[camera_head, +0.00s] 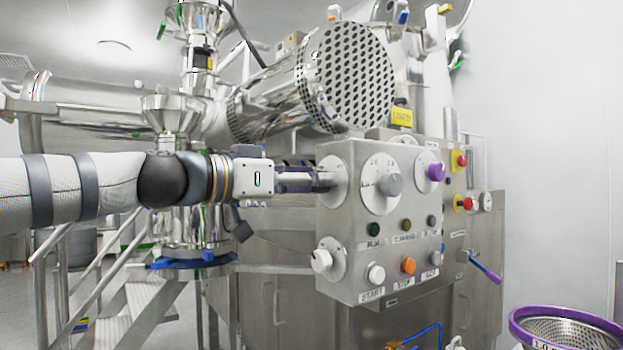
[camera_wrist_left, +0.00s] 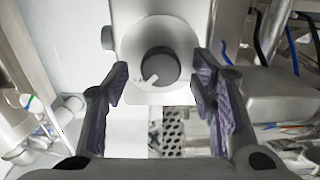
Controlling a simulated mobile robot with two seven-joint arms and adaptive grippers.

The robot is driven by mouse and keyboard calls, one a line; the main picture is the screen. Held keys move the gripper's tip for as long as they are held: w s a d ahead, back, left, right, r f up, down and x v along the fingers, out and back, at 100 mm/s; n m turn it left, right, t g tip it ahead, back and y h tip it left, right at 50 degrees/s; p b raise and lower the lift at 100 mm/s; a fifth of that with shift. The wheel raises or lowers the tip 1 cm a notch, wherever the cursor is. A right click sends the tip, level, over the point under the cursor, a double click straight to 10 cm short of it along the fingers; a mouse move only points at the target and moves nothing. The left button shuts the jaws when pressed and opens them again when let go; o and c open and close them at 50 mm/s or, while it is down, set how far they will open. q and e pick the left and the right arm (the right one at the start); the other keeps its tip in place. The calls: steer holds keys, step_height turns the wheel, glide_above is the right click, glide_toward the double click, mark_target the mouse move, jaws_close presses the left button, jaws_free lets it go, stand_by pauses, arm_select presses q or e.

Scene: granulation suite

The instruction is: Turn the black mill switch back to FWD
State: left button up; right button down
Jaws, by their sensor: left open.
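The black mill switch (camera_wrist_left: 158,66) is a dark round knob with a white pointer bar, on a pale round plate (camera_wrist_left: 180,35) in the left wrist view. The bar points toward the lower left of that picture. My left gripper (camera_wrist_left: 160,82) is open, its fingers on either side of the knob with visible gaps; I cannot tell how deep they reach. In the head view my left gripper (camera_head: 318,181) comes from the left to the upper dial on the steel control box's left side (camera_head: 337,215). The knob is hidden there. No FWD label is readable.
The box front has a grey knob (camera_head: 390,185), a purple knob (camera_head: 436,172) and several buttons. A white knob (camera_head: 321,261) sits below my gripper on the side face. Red stop buttons (camera_head: 467,203) are to the right. A purple-rimmed basket (camera_head: 565,325) stands at lower right.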

arm_select(q)
steer(key=shift+w+d, duration=0.2)
steer(key=shift+d, duration=0.05)
steer(key=c, duration=1.1)
steer(key=shift+c, duration=0.2)
steer(key=shift+n, duration=0.3)
arm_select(e)
steer(key=shift+w+r, duration=0.15)
arm_select(q)
steer(key=n+p, duration=0.1)
steer(key=n, duration=0.7)
steer(key=n+p, duration=0.2)
steer(key=n, duration=0.7)
steer(key=shift+a+f, duration=0.1)
steer(key=shift+f, duration=0.1)
arm_select(e)
steer(key=w+r+t, duration=0.2)
steer(key=w+r, duration=0.2)
steer(key=shift+w, duration=0.15)
arm_select(q)
steer(key=shift+w+n+p, duration=0.1)
steer(key=shift+n+p, duration=0.2)
arm_select(e)
steer(key=shift+r, duration=0.15)
